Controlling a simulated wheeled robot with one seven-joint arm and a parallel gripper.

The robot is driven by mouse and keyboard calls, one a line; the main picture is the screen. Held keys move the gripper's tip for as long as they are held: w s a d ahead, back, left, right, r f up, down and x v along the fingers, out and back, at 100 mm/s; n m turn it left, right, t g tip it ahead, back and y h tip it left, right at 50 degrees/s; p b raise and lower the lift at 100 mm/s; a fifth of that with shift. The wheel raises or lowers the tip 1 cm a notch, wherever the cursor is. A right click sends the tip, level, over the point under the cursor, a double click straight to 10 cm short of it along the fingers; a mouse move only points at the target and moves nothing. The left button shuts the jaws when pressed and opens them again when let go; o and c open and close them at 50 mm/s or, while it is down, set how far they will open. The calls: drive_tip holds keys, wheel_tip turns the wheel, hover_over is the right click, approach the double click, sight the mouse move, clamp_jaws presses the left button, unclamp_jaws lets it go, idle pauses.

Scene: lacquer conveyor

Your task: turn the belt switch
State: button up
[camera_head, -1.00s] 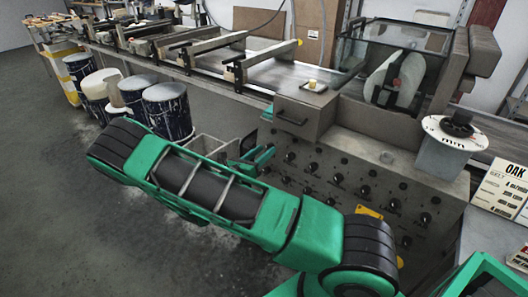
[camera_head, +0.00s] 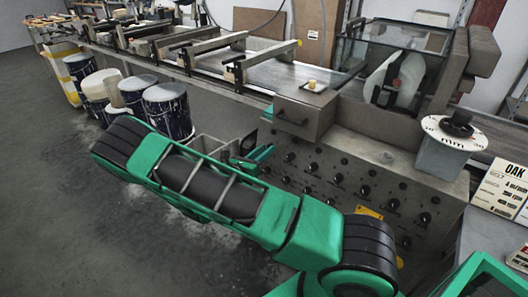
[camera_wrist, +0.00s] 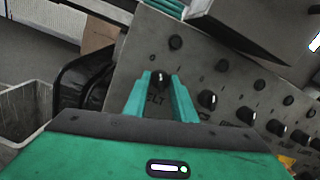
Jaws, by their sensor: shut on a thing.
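The belt switch (camera_wrist: 158,78) is a small black knob with a pale mark, on the sloping grey control panel (camera_wrist: 140,60). Partly covered lettering that reads "ELT" shows below it in the wrist view. My gripper (camera_wrist: 161,84) has its two green fingers on either side of this knob and is shut on it. In the head view my gripper (camera_head: 262,156) is at the left end of the control panel (camera_head: 335,210), and the knob itself is hidden there.
Several other black knobs (camera_wrist: 208,99) line the panel close by. A grey box (camera_head: 303,115) juts out above it. A round dial (camera_head: 456,130) and an OAK card (camera_head: 503,187) stand right. A grey bin (camera_wrist: 20,105) is left of the panel.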

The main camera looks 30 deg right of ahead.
drive_tip(key=m, duration=0.4)
drive_tip(key=m+g, duration=0.1)
drive_tip(key=m, duration=0.3)
drive_tip(key=m+g, duration=0.1)
drive_tip(key=m, duration=0.3)
drive_tip(key=shift+w+a+r+m, duration=0.1)
drive_tip(key=shift+w+a+m, duration=0.2)
drive_tip(key=shift+w+m, duration=0.1)
drive_tip(key=shift+g+y, duration=0.3)
drive_tip(key=shift+c, duration=0.2)
drive_tip(key=o, duration=0.9)
drive_tip(key=shift+o, duration=0.8)
drive_tip(key=shift+s+d, duration=0.1)
drive_tip(key=f+v, duration=0.1)
drive_tip(key=v, duration=0.9)
drive_tip(key=shift+a+r, duration=0.4)
